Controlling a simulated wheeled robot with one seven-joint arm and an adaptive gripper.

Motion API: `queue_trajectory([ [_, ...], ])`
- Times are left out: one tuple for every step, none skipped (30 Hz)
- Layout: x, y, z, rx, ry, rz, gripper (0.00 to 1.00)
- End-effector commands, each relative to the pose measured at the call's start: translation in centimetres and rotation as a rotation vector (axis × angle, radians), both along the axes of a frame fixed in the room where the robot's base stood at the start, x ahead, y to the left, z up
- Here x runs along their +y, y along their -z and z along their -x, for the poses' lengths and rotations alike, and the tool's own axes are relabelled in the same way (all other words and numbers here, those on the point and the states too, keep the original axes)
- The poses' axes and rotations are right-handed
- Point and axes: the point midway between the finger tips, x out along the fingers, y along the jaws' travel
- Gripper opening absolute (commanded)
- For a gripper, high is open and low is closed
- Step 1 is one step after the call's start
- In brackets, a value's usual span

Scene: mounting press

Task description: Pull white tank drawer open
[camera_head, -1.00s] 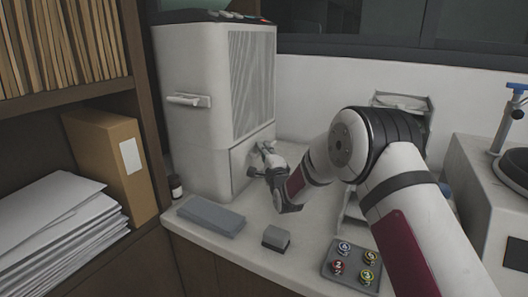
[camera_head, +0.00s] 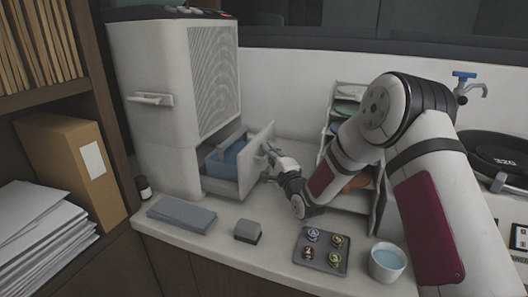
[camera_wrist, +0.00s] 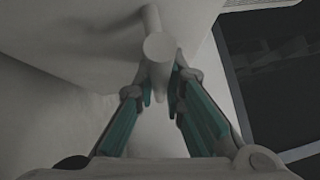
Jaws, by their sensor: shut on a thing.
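The white tank drawer (camera_head: 240,178) sticks out from the lower right side of the tall white machine (camera_head: 157,105). A blue tank (camera_head: 226,159) shows inside the drawer. My gripper (camera_head: 270,154) is at the drawer's front panel and is shut on the drawer handle. In the wrist view, the pale round handle (camera_wrist: 159,50) reaches down between the teal-padded fingers of my gripper (camera_wrist: 165,95). The handle is largely hidden by my gripper in the head view.
A grey flat block (camera_head: 182,214), a small grey block (camera_head: 248,230), a tray of numbered round pieces (camera_head: 320,250) and a cup of blue liquid (camera_head: 387,262) stand along the counter front. A rack (camera_head: 345,120) stands behind my arm.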

Motion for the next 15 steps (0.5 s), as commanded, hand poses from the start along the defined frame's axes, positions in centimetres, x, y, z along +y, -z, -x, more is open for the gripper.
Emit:
queue_trajectory([
  [0.00,0.15,0.00,0.004,0.000,-0.001,0.00],
  [0.00,0.15,0.00,0.004,0.000,-0.001,0.00],
  [0.00,0.15,0.00,0.004,0.000,-0.001,0.00],
  [0.01,0.15,-0.01,0.004,0.000,-0.001,0.15],
  [0.01,0.15,-0.01,0.004,0.000,-0.001,0.22],
  [0.03,0.15,-0.01,0.004,0.000,-0.001,0.31],
  [0.03,0.14,-0.01,0.004,0.000,-0.001,0.31],
  [0.04,0.12,-0.01,0.003,0.000,0.000,0.31],
  [0.04,0.10,-0.01,0.002,0.001,0.000,0.31],
  [0.04,0.09,-0.02,0.002,0.000,0.000,0.31],
  [0.05,0.08,-0.01,0.002,0.000,0.000,0.31],
  [0.05,0.07,-0.02,0.002,0.000,0.000,0.31],
  [0.06,0.07,-0.02,0.002,0.000,0.000,0.31],
  [0.06,0.06,-0.01,0.001,0.000,0.000,0.31],
  [0.04,0.06,0.02,0.001,0.000,0.000,0.31],
])
